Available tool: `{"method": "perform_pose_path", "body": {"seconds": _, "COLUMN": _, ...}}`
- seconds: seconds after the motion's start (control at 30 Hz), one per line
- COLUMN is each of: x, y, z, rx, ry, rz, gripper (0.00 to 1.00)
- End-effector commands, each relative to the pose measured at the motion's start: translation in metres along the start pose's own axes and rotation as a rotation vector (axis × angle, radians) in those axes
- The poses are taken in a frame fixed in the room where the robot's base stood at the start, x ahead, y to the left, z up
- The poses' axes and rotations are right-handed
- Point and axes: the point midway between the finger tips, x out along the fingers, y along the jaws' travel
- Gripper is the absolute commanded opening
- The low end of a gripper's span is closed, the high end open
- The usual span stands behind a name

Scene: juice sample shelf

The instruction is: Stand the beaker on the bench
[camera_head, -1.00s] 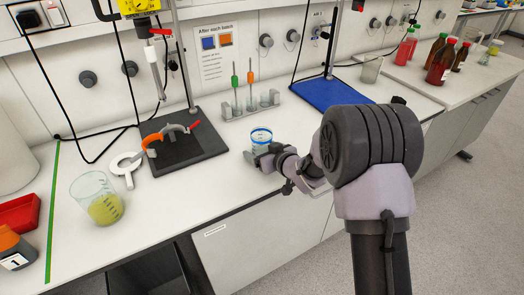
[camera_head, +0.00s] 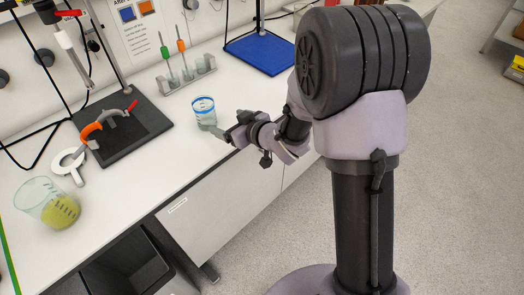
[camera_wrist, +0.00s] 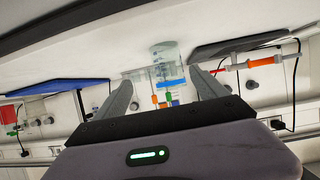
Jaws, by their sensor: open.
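A clear beaker with a blue rim (camera_head: 204,112) stands upright on the white bench (camera_head: 165,160) near its front edge. Another clear beaker (camera_head: 50,203) with yellow-green contents stands at the left and looks slightly tilted. My gripper (camera_head: 222,132) is low at the bench's front edge, close to the blue-rimmed beaker. In the wrist view, which is upside down, my gripper (camera_wrist: 160,76) has its fingers apart, with the blue-rimmed beaker (camera_wrist: 166,58) seen between and beyond the tips. I cannot tell whether the fingers touch it.
A stand with a black base (camera_head: 120,125) and orange-and-red clamp is left of the blue-rimmed beaker. A white ring (camera_head: 66,165) lies near it. A rack with coloured rods (camera_head: 188,76) and a blue-based stand (camera_head: 262,52) are behind. Bench front left of my gripper is clear.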

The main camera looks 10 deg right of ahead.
Motion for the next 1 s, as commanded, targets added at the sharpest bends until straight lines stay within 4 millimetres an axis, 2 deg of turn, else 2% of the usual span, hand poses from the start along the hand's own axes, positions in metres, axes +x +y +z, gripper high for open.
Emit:
{"method": "perform_pose_path", "body": {"seconds": 0.07, "x": -0.027, "y": 0.024, "z": -0.025, "rx": 0.026, "ry": -0.037, "rz": 0.116, "gripper": 0.82}}
{"method": "perform_pose_path", "body": {"seconds": 0.1, "x": -0.052, "y": 0.039, "z": -0.038, "rx": 0.061, "ry": -0.074, "rz": 0.201, "gripper": 0.82}}
{"method": "perform_pose_path", "body": {"seconds": 0.17, "x": -0.102, "y": 0.054, "z": -0.051, "rx": 0.145, "ry": -0.143, "rz": 0.33, "gripper": 0.82}}
{"method": "perform_pose_path", "body": {"seconds": 0.2, "x": -0.139, "y": 0.057, "z": -0.054, "rx": 0.221, "ry": -0.193, "rz": 0.403, "gripper": 0.82}}
{"method": "perform_pose_path", "body": {"seconds": 0.23, "x": -0.167, "y": 0.054, "z": -0.053, "rx": 0.282, "ry": -0.23, "rz": 0.446, "gripper": 0.82}}
{"method": "perform_pose_path", "body": {"seconds": 0.27, "x": -0.195, "y": 0.046, "z": -0.05, "rx": 0.349, "ry": -0.266, "rz": 0.477, "gripper": 0.82}}
{"method": "perform_pose_path", "body": {"seconds": 0.3, "x": -0.229, "y": 0.031, "z": -0.043, "rx": 0.439, "ry": -0.314, "rz": 0.501, "gripper": 0.82}}
{"method": "perform_pose_path", "body": {"seconds": 0.37, "x": -0.271, "y": 0.0, "z": -0.03, "rx": 0.57, "ry": -0.378, "rz": 0.501, "gripper": 0.82}}
{"method": "perform_pose_path", "body": {"seconds": 0.4, "x": -0.293, "y": -0.023, "z": -0.022, "rx": 0.645, "ry": -0.415, "rz": 0.484, "gripper": 0.82}}
{"method": "perform_pose_path", "body": {"seconds": 0.43, "x": -0.306, "y": -0.039, "z": -0.016, "rx": 0.692, "ry": -0.439, "rz": 0.466, "gripper": 0.82}}
{"method": "perform_pose_path", "body": {"seconds": 0.5, "x": -0.328, "y": -0.07, "z": -0.006, "rx": 0.774, "ry": -0.48, "rz": 0.423, "gripper": 0.82}}
{"method": "perform_pose_path", "body": {"seconds": 0.6, "x": -0.342, "y": -0.095, "z": 0.001, "rx": 0.831, "ry": -0.513, "rz": 0.382, "gripper": 0.82}}
{"method": "perform_pose_path", "body": {"seconds": 1.0, "x": -0.343, "y": -0.098, "z": 0.002, "rx": 0.842, "ry": -0.521, "rz": 0.375, "gripper": 0.82}}
